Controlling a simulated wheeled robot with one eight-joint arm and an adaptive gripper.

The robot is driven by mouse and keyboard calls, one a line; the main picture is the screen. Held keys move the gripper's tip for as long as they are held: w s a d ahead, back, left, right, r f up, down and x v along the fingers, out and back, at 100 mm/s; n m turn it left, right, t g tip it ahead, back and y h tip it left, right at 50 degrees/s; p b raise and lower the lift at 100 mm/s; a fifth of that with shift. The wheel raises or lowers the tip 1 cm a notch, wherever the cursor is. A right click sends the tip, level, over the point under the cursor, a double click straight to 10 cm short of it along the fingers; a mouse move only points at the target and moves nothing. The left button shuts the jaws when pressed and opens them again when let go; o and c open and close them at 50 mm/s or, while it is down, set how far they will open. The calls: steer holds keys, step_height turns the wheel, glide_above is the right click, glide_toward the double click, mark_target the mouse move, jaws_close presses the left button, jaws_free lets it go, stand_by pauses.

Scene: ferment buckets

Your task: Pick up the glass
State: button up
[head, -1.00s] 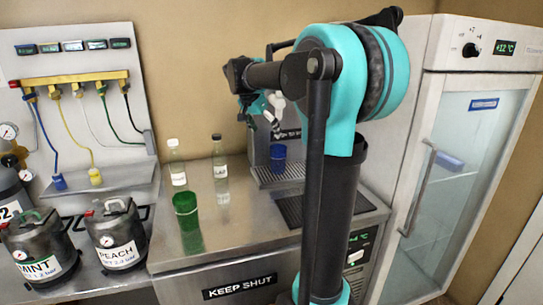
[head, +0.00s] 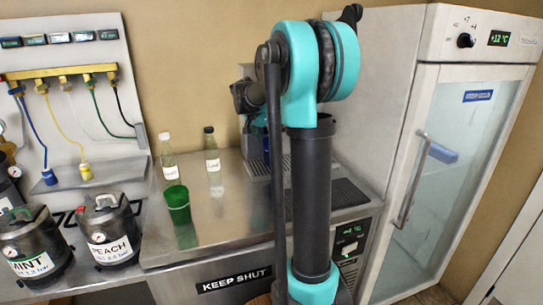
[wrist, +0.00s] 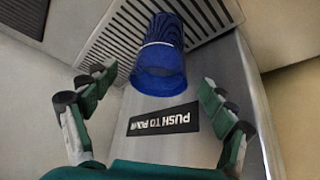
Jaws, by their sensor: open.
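A blue glass (wrist: 160,62) stands on the slotted drip tray of a dispenser in the wrist view. My arm hides most or all of it in the head view. A green glass (head: 177,205) stands on the steel counter, left of my arm. My gripper (wrist: 157,84) is open, with one finger on each side of the picture. The blue glass appears between and beyond the fingertips, and nothing is held. In the head view my gripper is hidden behind my arm.
A "PUSH TO POUR" plate (wrist: 164,120) is near the blue glass. Two bottles, one white-capped (head: 169,158) and one black-capped (head: 212,150), stand behind the green glass. Kegs (head: 109,230) are at left, a glass-door fridge (head: 440,180) at right. The counter's middle is clear.

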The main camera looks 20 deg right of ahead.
steer(key=x, duration=0.5)
steer(key=shift+c, duration=0.2)
steer(key=c, duration=1.8)
steer(key=shift+o, duration=0.2)
steer(key=shift+r, duration=0.1)
